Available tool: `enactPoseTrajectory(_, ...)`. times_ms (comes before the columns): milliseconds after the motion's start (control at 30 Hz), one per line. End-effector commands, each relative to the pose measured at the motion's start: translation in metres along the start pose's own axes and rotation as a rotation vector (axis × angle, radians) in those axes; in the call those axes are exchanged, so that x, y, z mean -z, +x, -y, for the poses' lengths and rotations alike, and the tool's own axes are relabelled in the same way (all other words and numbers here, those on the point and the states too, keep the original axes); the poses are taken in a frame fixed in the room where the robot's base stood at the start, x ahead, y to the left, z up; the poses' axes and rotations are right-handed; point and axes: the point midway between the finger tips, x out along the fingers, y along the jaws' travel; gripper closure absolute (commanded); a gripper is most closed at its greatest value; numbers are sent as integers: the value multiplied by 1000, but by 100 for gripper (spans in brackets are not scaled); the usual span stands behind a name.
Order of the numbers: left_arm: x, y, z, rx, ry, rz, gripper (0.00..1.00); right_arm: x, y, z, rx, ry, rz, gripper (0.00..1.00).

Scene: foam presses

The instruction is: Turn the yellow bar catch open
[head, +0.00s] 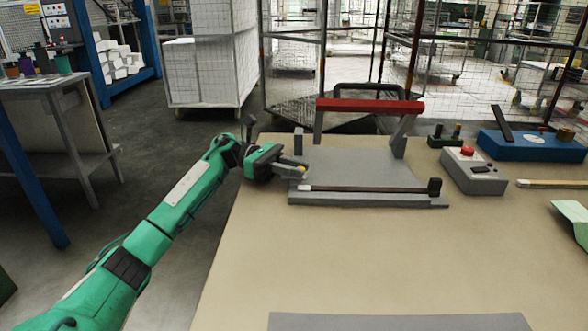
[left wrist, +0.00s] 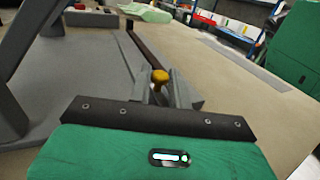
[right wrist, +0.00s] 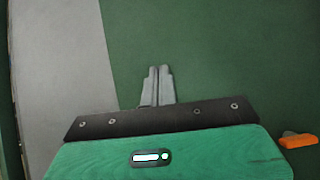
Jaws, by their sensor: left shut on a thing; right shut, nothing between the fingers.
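The yellow bar catch (left wrist: 160,76) shows as a rounded knob between the fingers of my left gripper (left wrist: 163,88). In the head view, my left gripper (head: 300,171) is at the left front of the grey press plate (head: 360,168), shut on the catch and hiding most of it. A dark bar (head: 370,189) lies along the plate's front edge, running right from beside the catch to a black block (head: 434,187). My right gripper (right wrist: 158,82) is shut and empty in the right wrist view, and is out of the head view.
A red crossbar (head: 368,105) on grey arms stands raised over the plate's back. A grey box with a red button (head: 472,170), a small green block (head: 444,138) and a blue unit (head: 530,146) stand to the right. The tan tabletop (head: 370,255) in front is mostly clear.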

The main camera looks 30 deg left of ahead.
Motion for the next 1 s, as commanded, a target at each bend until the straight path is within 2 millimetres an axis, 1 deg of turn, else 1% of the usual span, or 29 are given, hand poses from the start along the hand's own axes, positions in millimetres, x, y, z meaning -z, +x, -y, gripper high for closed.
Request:
enactPoseTrajectory(167, -1, 0, 0, -1, 1, 1, 100, 0, 0, 0, 0, 0, 1, 100)
enactPoseTrajectory(200, -1, 0, 0, -1, 1, 1, 78, 0, 0, 0, 0, 0, 1, 100)
enactPoseTrajectory(300, -1, 0, 0, -1, 1, 1, 61, 0, 0, 0, 0, 0, 1, 100)
enactPoseTrajectory(567, 0, 0, 0, -1, 1, 0, 61, 0, 0, 0, 0, 0, 1, 100)
enactPoseTrajectory(667, 0, -5, 0, -2, 0, 0, 61, 0, 0, 0, 0, 0, 0, 100)
enactPoseTrajectory(767, 0, -17, -1, -4, 0, 0, 61, 0, 1, 0, 1, 0, -7, 100)
enactPoseTrajectory(867, 0, -37, -1, -4, 0, 0, 61, 3, 2, 1, 4, 0, -24, 100)
enactPoseTrajectory(1000, 0, -71, -1, -5, 0, 0, 61, 4, 4, 5, 12, 0, -45, 100)
